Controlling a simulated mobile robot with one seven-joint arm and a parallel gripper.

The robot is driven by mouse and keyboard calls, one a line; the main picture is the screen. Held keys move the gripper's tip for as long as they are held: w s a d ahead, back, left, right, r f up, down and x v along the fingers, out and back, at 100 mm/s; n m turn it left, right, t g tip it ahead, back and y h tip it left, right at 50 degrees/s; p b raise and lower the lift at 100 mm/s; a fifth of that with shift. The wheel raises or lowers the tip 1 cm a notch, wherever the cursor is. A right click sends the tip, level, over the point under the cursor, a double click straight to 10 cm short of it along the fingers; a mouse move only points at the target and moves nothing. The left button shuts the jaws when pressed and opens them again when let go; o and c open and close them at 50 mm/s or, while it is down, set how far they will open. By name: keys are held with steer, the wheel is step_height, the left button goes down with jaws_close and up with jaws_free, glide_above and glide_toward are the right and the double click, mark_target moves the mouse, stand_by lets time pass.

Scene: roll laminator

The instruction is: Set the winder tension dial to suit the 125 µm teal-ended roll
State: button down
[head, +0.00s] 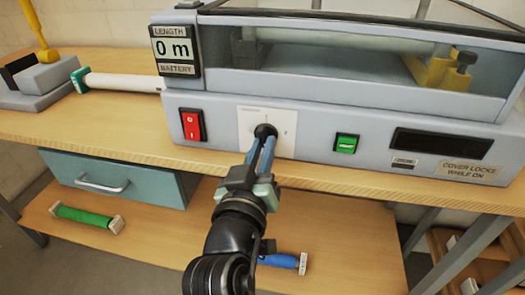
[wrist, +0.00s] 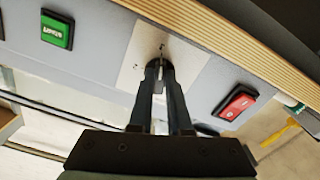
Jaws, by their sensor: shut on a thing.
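The laminator's front panel carries a white dial plate (head: 284,122) between a red switch and a green button. A dark round dial knob (head: 265,130) sits on this plate. My gripper (head: 266,146) reaches up to it with its fingers closed on the knob. The wrist view shows the fingertips (wrist: 160,70) together at the plate (wrist: 190,60), hiding most of the knob; the dial's setting cannot be read. A white roll with a teal end (head: 80,80) lies to the left of the machine on the bench.
The red rocker switch (head: 192,125) is left of the plate and the green button (head: 346,143) right of it. A dark display (head: 440,144) is further right. A length counter (head: 174,48) reads 0 m. A green roll (head: 86,217) and a blue roll (head: 280,261) lie on the lower shelf.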

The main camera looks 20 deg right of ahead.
stand_by(0.3)
steer(key=c, duration=0.9)
jaws_free()
steer(key=shift+o, duration=0.2)
steer(key=v, duration=1.3)
